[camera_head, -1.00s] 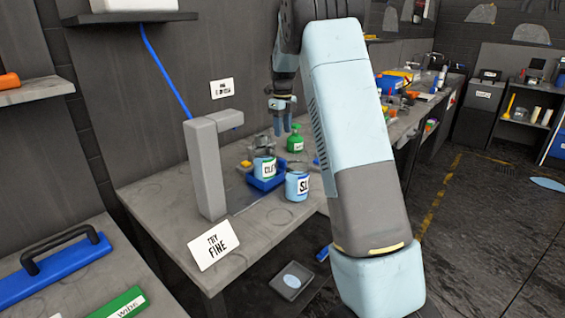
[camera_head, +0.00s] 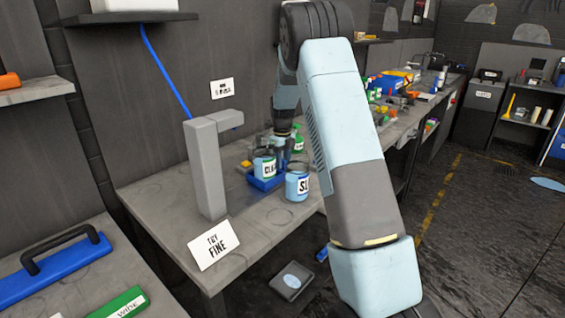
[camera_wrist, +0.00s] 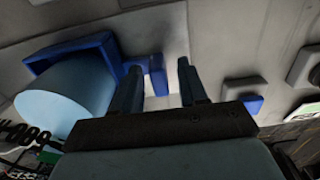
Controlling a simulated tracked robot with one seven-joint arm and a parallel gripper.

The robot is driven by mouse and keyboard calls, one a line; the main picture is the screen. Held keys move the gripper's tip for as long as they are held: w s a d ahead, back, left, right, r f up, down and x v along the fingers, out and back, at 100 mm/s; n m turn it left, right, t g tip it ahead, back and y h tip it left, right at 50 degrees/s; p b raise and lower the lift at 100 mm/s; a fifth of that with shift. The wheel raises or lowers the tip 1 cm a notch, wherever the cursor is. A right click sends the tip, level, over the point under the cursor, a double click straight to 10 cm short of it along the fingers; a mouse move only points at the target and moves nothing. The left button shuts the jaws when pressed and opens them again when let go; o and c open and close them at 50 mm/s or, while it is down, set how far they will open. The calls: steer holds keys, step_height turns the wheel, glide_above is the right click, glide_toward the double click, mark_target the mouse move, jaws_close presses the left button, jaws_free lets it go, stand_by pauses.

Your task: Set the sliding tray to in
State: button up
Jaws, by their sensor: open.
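The blue sliding tray (camera_head: 266,184) is on the grey bench, with a labelled can (camera_head: 264,166) in it. In the wrist view the tray's rim (camera_wrist: 70,50) is at upper left, beside the large pale-blue can (camera_wrist: 65,98). A blue piece that looks like the tray's handle (camera_wrist: 158,75) shows between my fingers, nearer the left one. My gripper (camera_wrist: 160,88) is open, with the fingers on either side of that piece. I cannot tell whether either finger touches it. In the head view the gripper (camera_head: 281,150) is low behind the cans and partly hidden.
A second can (camera_head: 297,183) stands right of the tray, and a green bottle (camera_head: 298,140) is behind it. A grey post (camera_head: 207,170) stands at left, near a sign (camera_head: 214,245). The bench front is mostly clear.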

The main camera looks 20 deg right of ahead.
steer(key=shift+f, duration=0.25)
steer(key=shift+c, duration=0.4)
jaws_close()
